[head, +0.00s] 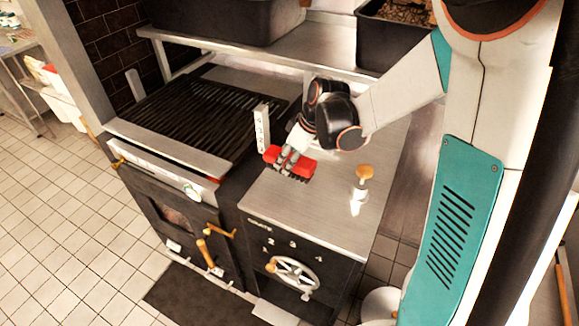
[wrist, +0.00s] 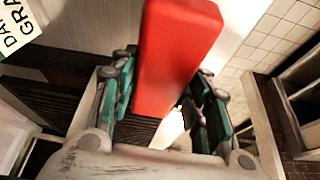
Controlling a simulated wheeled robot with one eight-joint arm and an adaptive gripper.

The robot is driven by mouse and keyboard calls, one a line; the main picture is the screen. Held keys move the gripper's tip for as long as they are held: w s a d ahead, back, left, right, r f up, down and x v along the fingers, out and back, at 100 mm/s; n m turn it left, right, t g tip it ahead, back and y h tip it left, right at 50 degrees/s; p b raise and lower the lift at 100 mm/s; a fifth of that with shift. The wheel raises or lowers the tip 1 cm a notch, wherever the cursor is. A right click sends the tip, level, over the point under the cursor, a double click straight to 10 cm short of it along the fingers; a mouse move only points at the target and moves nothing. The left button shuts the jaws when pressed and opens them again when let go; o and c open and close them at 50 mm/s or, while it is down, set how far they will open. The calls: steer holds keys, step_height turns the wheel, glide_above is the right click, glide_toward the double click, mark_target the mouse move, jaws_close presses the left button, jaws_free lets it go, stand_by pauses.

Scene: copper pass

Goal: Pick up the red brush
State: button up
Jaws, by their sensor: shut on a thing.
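The red brush (head: 303,167) is at the left side of the steel counter top, close to the grill, in the head view. Dark bristles show along its lower edge. My gripper (head: 288,160) reaches down over the brush's middle and is shut on it. In the wrist view the red brush (wrist: 170,55) runs between the two teal-padded fingers of my gripper (wrist: 165,98). I cannot tell whether the bristles touch the counter or hang just above it.
A white upright sign (head: 262,128) stands beside the brush, at the grill's edge. A wooden-knobbed tool (head: 363,174) stands on the counter to the right. The ribbed grill (head: 190,110) lies to the left. A shelf (head: 325,45) with dark bins runs behind. The counter's front is clear.

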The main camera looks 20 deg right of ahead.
mark_target(289, 157)
step_height(289, 157, up, 13)
steer(key=p, duration=0.2)
steer(key=shift+p, duration=0.35)
steer(key=o, duration=0.5)
steer(key=shift+c, duration=1.4)
steer(key=shift+f, duration=0.1)
